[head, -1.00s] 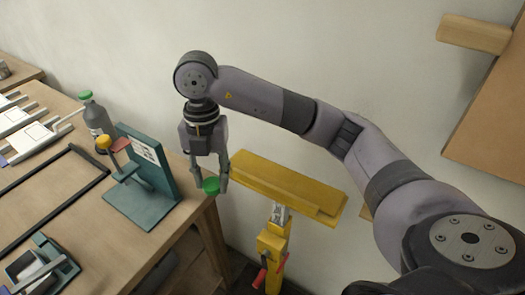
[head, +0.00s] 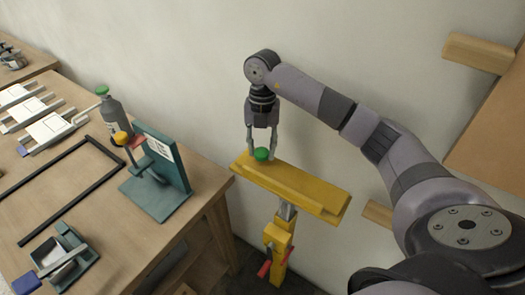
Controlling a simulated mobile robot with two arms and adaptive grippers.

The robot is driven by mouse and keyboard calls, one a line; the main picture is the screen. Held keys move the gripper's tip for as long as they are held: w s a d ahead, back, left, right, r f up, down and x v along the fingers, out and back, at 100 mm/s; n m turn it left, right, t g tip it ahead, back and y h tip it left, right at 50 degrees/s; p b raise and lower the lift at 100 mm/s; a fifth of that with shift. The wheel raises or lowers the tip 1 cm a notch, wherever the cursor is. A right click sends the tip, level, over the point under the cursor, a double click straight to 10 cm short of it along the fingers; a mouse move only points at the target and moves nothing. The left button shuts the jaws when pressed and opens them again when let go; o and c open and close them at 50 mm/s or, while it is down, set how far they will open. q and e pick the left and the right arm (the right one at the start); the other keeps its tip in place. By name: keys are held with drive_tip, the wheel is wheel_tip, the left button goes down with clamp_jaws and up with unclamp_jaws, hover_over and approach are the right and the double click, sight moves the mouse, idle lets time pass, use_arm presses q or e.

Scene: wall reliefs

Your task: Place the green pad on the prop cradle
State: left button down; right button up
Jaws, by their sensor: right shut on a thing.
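The green pad (head: 262,154) is a small round green piece between the fingers of my right gripper (head: 262,153). The gripper is shut on it and points down. The prop cradle (head: 300,187) is a long yellow trough on top of a yellow prop (head: 279,245) with red handles, close to the wall. The pad is at the cradle's left end, over or at its surface; I cannot tell whether it touches. My left gripper is not in view.
Wooden blocks (head: 478,53) and a brown panel (head: 495,125) are on the wall at right.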

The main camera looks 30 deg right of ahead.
sight(263, 150)
wheel_tip(263, 150, down, 2)
drive_tip(key=shift+f+p, duration=0.15)
drive_tip(key=shift+p, duration=0.4)
drive_tip(key=shift+d+f, duration=0.25)
drive_tip(key=shift+f, duration=0.2)
drive_tip(key=shift+f, duration=0.1)
drive_tip(key=o, duration=0.7)
